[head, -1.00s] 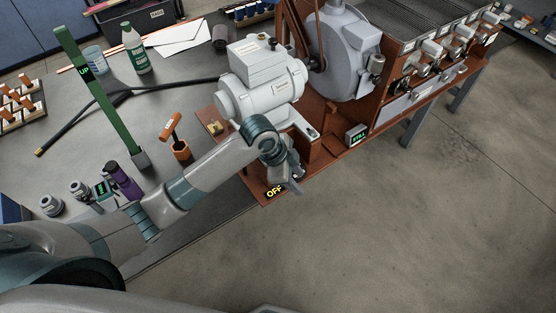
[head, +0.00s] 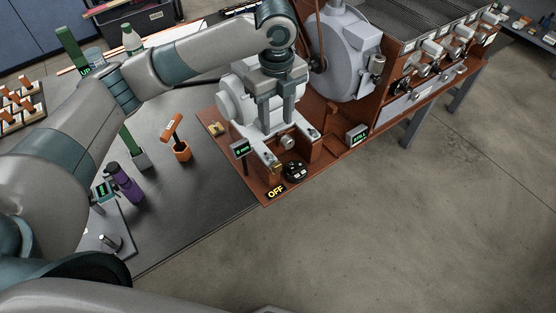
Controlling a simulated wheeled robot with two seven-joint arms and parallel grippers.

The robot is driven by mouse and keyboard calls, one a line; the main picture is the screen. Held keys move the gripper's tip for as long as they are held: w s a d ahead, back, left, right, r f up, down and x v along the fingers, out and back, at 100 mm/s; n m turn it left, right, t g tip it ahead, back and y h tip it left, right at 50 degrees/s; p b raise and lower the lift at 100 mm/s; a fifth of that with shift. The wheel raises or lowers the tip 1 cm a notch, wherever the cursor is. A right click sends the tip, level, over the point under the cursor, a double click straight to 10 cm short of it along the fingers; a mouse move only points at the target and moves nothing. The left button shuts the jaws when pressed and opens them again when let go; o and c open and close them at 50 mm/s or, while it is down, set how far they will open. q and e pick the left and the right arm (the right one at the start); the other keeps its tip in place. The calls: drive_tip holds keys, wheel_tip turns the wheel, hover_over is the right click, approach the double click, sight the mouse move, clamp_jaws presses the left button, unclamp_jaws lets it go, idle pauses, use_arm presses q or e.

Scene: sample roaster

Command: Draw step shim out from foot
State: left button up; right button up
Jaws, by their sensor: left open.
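The grey motor (head: 232,101) stands on the red-brown base (head: 212,118), partly hidden behind my left gripper. Pale foot rails (head: 262,152) run out from under it towards the front edge. A small brass-coloured piece (head: 277,167) sits at the front end of the left rail; I cannot tell for certain whether it is the step shim. My left gripper (head: 277,122) points down in front of the motor, above the rails, its two fingers apart with nothing seen between them. Whether the fingertips touch anything is unclear. My right gripper is out of view.
A black round knob (head: 295,172), an OFF sign (head: 275,192) and a small display (head: 241,149) stand near the base's front. The roaster drum (head: 345,55) rises behind.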

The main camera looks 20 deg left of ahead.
sight(277, 164)
use_arm(q)
drive_tip(key=shift+f, duration=0.2)
wheel_tip(277, 164, down, 16)
drive_tip(key=p, duration=0.3)
drive_tip(key=shift+r, duration=0.1)
drive_tip(key=shift+f, duration=0.65)
drive_tip(key=shift+d, duration=0.1)
clamp_jaws()
